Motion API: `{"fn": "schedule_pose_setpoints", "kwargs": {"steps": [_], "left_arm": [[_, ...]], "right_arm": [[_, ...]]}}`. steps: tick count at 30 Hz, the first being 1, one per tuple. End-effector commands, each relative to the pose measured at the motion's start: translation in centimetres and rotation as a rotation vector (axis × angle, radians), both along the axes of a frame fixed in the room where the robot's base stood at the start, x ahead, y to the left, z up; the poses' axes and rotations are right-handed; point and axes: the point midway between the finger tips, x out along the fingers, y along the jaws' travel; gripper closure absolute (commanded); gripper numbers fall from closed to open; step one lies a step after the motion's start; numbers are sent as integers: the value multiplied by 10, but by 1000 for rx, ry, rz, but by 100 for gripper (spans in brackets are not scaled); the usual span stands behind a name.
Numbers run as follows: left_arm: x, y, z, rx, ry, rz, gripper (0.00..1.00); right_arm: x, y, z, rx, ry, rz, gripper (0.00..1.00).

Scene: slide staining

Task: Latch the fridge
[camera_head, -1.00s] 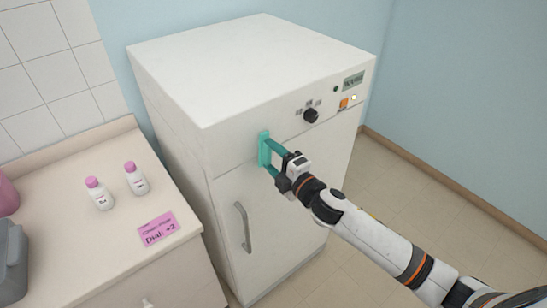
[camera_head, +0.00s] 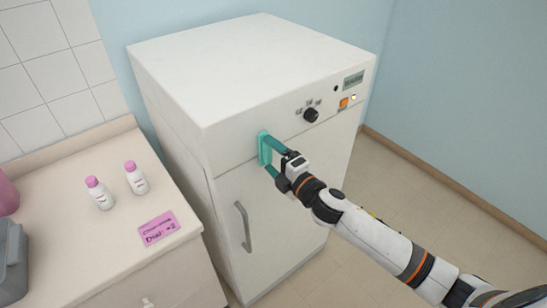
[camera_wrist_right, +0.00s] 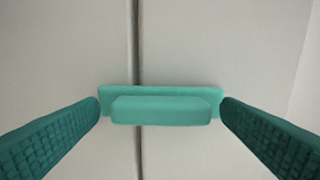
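The fridge (camera_head: 255,75) is a white cabinet with its door (camera_head: 285,205) flush against the body, as far as I can see. A teal latch (camera_head: 263,150) lies across the seam between the upper panel and the door. In the right wrist view the latch (camera_wrist_right: 160,110) is a plate with a raised bar, crossing the dark seam (camera_wrist_right: 138,55) at right angles. My right gripper (camera_head: 269,153) is open at the latch, with one teal finger by each end of it. I cannot tell whether the fingers touch it. My left gripper is not in view.
A grey door handle (camera_head: 243,227) sits below the latch. A dial (camera_head: 311,115) and orange switch (camera_head: 344,103) are on the upper panel. The counter (camera_head: 75,240) at left holds two pink-capped bottles and a pink card (camera_head: 158,229). The floor at right is clear.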

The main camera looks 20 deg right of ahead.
Motion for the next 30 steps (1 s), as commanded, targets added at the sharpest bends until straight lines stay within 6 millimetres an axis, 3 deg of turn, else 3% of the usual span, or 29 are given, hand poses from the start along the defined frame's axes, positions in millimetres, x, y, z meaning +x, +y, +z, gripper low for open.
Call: {"fn": "schedule_pose_setpoints", "kwargs": {"steps": [10,22,30], "left_arm": [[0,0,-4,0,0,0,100],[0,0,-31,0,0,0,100],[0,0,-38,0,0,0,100]], "right_arm": [[-10,-4,-2,2,3,0,13],[-86,-31,-5,0,3,2,13],[-111,-40,-1,1,1,1,13]]}}
